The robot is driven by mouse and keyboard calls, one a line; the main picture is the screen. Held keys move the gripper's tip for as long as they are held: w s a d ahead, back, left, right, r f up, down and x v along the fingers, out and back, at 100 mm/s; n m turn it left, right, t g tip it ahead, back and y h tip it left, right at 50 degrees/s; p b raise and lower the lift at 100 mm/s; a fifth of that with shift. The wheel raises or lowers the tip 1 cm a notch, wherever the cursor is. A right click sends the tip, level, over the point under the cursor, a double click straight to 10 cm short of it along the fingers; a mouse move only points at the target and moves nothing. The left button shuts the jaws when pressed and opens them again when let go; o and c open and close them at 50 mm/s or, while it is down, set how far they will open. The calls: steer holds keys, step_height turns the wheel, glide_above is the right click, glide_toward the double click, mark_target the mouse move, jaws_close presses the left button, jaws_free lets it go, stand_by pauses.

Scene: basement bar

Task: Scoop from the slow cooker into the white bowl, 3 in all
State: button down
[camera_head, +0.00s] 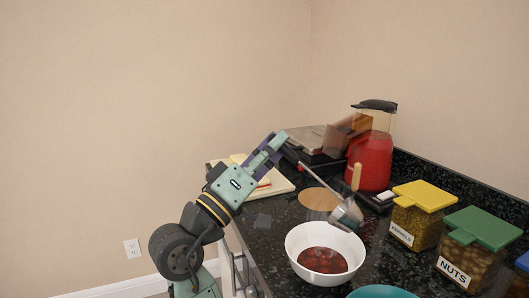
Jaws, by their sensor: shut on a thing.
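My gripper (281,147) is shut on the dark handle end of a metal ladle (318,180). The ladle slants down to the right, and its cup (345,217) is at the far right rim of the white bowl (294,240). The cup looks tilted; I cannot tell whether it touches the rim or holds anything. Reddish-brown food (323,260) lies in the bottom of the bowl. I cannot clearly identify the slow cooker. A red appliance with a clear top and black lid (370,160) stands at the back, and a low grey-topped dark appliance (310,138) is left of it.
Containers of kernels (417,228) and nuts (466,268) stand on the right. A teal dish (382,292) is at the front edge. A round wooden board (318,199) lies behind the bowl. A wooden stick (356,176) stands behind the ladle. A cutting board (283,186) is behind my gripper.

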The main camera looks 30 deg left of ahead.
steer(key=d+r+m+g+h+p, duration=0.1)
steer(key=d+r+m+g+p, duration=0.2)
steer(key=d+m, duration=0.3)
steer(key=w+d+r+m+g+p, duration=0.1)
steer(key=d+r+m+g+p, duration=0.2)
steer(key=d+m, duration=0.3)
steer(key=shift+w+d+r+g+h+p, duration=0.3)
steer(key=shift+d+r+g+h+p, duration=0.1)
steer(key=shift+d+r+p, duration=0.35)
